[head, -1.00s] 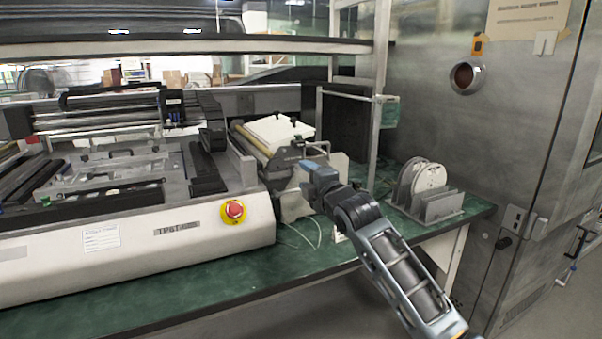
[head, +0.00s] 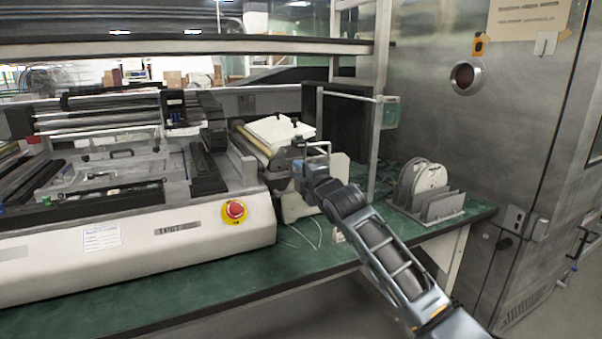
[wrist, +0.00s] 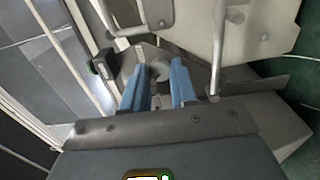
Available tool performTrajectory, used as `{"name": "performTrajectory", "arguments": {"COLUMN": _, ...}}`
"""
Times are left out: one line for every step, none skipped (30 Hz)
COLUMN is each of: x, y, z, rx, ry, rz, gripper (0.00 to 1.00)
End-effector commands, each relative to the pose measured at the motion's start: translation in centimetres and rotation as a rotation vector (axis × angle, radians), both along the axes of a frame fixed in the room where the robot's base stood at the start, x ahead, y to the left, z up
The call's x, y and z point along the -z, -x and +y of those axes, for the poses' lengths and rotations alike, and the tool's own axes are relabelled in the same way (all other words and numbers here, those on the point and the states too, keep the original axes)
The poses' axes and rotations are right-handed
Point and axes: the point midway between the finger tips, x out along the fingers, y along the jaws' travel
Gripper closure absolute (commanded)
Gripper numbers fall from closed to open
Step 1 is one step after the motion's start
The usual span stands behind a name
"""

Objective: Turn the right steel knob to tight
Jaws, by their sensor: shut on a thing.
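In the wrist view, the two blue fingers of my gripper (wrist: 160,82) are closed around a round steel knob (wrist: 160,70) on a grey metal bracket. The knob shows between the fingertips, and its sides are partly covered by them. In the head view, my gripper (head: 299,176) is at the right end of the machine, against the roller unit (head: 280,157). The knob is hidden there behind my gripper and wrist. Any tight marking is too small to tell.
The white machine (head: 130,245) with a red emergency button (head: 235,209) stands left of my arm. A rack with round discs (head: 428,190) is on the green table (head: 345,258) to the right. A metal post (head: 377,150) stands behind my wrist. Bent metal handles (wrist: 218,50) lie close to the fingers.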

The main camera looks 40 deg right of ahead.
Motion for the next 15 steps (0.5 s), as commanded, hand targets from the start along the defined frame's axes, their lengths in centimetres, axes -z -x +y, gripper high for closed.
{"name": "performTrajectory", "arguments": {"x": 0.04, "y": 0.01, "z": 0.00, "rx": 0.000, "ry": 0.000, "rz": 0.001, "gripper": 0.84}}
{"name": "performTrajectory", "arguments": {"x": 0.04, "y": 0.01, "z": 0.00, "rx": 0.000, "ry": 0.000, "rz": 0.001, "gripper": 0.87}}
{"name": "performTrajectory", "arguments": {"x": 0.05, "y": 0.01, "z": 0.00, "rx": 0.000, "ry": 0.000, "rz": 0.001, "gripper": 0.91}}
{"name": "performTrajectory", "arguments": {"x": 0.05, "y": 0.01, "z": 0.00, "rx": 0.000, "ry": 0.000, "rz": 0.001, "gripper": 0.94}}
{"name": "performTrajectory", "arguments": {"x": 0.06, "y": 0.01, "z": 0.00, "rx": 0.000, "ry": 0.000, "rz": 0.001, "gripper": 0.97}}
{"name": "performTrajectory", "arguments": {"x": 0.06, "y": 0.01, "z": 0.00, "rx": 0.000, "ry": 0.000, "rz": 0.001, "gripper": 1.00}}
{"name": "performTrajectory", "arguments": {"x": 0.07, "y": 0.01, "z": 0.01, "rx": 0.000, "ry": 0.000, "rz": 0.001, "gripper": 1.00}}
{"name": "performTrajectory", "arguments": {"x": 0.07, "y": 0.01, "z": 0.01, "rx": 0.000, "ry": -0.001, "rz": 0.001, "gripper": 1.00}}
{"name": "performTrajectory", "arguments": {"x": 0.06, "y": 0.00, "z": 0.03, "rx": 0.000, "ry": -0.009, "rz": -0.002, "gripper": 1.00}}
{"name": "performTrajectory", "arguments": {"x": 0.04, "y": -0.01, "z": 0.07, "rx": -0.001, "ry": -0.023, "rz": -0.004, "gripper": 1.00}}
{"name": "performTrajectory", "arguments": {"x": 0.03, "y": -0.03, "z": 0.11, "rx": -0.001, "ry": -0.045, "rz": -0.011, "gripper": 1.00}}
{"name": "performTrajectory", "arguments": {"x": 0.00, "y": -0.05, "z": 0.12, "rx": -0.001, "ry": -0.083, "rz": -0.022, "gripper": 1.00}}
{"name": "performTrajectory", "arguments": {"x": 0.00, "y": -0.05, "z": 0.14, "rx": -0.001, "ry": -0.115, "rz": -0.030, "gripper": 1.00}}
{"name": "performTrajectory", "arguments": {"x": -0.01, "y": -0.04, "z": 0.10, "rx": -0.001, "ry": -0.144, "rz": -0.039, "gripper": 1.00}}
{"name": "performTrajectory", "arguments": {"x": 0.01, "y": -0.06, "z": 0.14, "rx": -0.001, "ry": -0.181, "rz": -0.049, "gripper": 1.00}}
